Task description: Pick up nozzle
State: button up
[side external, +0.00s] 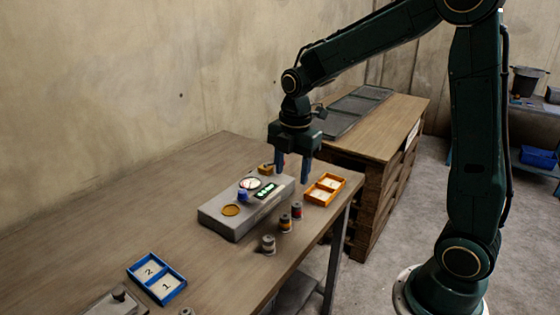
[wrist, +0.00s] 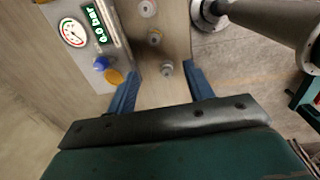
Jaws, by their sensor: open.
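Several small spool-shaped pieces stand upright on the wooden table, likely nozzles: a grey one (side external: 268,244), a yellow-banded one (side external: 285,222) and a red-banded one (side external: 297,210). In the wrist view, three stand in a row seen from above; the lowest one (wrist: 166,68) appears between my fingertips. My gripper (side external: 292,170) is open and empty, pointing down above the table's right side. Its blue fingers (wrist: 163,78) are apart and touch nothing that I can see. I cannot tell which of the pieces is the task's nozzle.
A grey block (side external: 228,227) with gauge, display and blue knob stands beside the row. An orange two-part tray (side external: 340,184) is to the right; a blue numbered tray (side external: 140,263) is at the front left.

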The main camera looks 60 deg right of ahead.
aim_at(285, 216)
jog(key=w+f+n, duration=0.1)
jog(key=w+d+f+n, duration=0.1)
jog(key=f, duration=0.1)
jog(key=shift+g, duration=0.3)
jog(key=shift+f, duration=0.15)
jog(key=shift+f, duration=4.15)
jog(key=shift+a+f, duration=0.15)
jog(key=shift+f, duration=2.45)
jog(key=shift+c, duration=0.4)
grip_shut()
